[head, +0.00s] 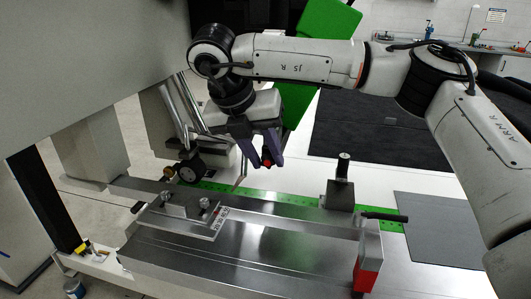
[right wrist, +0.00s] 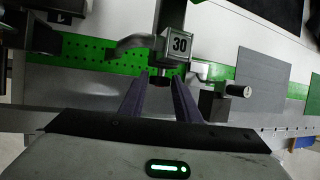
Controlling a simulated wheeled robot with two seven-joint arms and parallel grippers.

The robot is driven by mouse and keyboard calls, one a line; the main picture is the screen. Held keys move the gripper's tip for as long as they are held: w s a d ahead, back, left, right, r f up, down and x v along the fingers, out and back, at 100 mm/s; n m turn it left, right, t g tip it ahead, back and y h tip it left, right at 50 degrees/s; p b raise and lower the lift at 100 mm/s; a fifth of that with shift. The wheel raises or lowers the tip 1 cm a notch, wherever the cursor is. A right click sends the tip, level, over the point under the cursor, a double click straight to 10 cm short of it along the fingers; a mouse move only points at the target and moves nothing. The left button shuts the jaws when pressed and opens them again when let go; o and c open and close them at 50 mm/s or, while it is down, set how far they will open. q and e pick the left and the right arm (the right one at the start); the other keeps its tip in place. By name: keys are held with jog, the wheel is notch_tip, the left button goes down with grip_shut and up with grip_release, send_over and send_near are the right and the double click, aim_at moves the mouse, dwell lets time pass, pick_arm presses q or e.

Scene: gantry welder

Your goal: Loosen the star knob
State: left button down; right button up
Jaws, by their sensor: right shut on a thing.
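My right gripper (head: 266,162) comes down from the top of the head view, fingers pointing down. It is shut on a small dark and red piece (head: 267,154), which I take to be the star knob; its lobes are mostly hidden by the fingers. In the right wrist view the two purple-grey fingers (right wrist: 160,78) close around a dark part just below a block marked 30 (right wrist: 177,44). A curved grey bar (right wrist: 130,43) stands left of that block. My left gripper is not in view.
A steel bench (head: 250,255) with a clamped plate (head: 180,222) lies below the gripper. A black dial-like disc (head: 190,169) is to its left. A black post (head: 341,180) and a red block with a black handle (head: 368,265) stand to the right. A grey mat (head: 440,225) lies clear.

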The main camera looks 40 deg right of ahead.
jog(key=shift+w+a+r+g+h+p, duration=0.1)
jog(key=shift+r+g+h+p, duration=0.1)
jog(key=shift+g+h+p, duration=0.45)
jog(key=p, duration=0.2)
jog(key=g+h+p, duration=0.1)
jog(key=p, duration=0.1)
jog(key=shift+w+a+n+g+h+p, duration=0.15)
jog(key=shift+n+g+h+p, duration=0.1)
jog(key=shift+n+p, duration=0.15)
jog(key=shift+f, duration=0.15)
jog(key=shift+w+f+n+g+h, duration=0.1)
jog(key=shift+f+n+g+h, duration=0.15)
jog(key=shift+g+h, duration=0.4)
jog(key=o, duration=1)
jog(key=shift+o, duration=0.2)
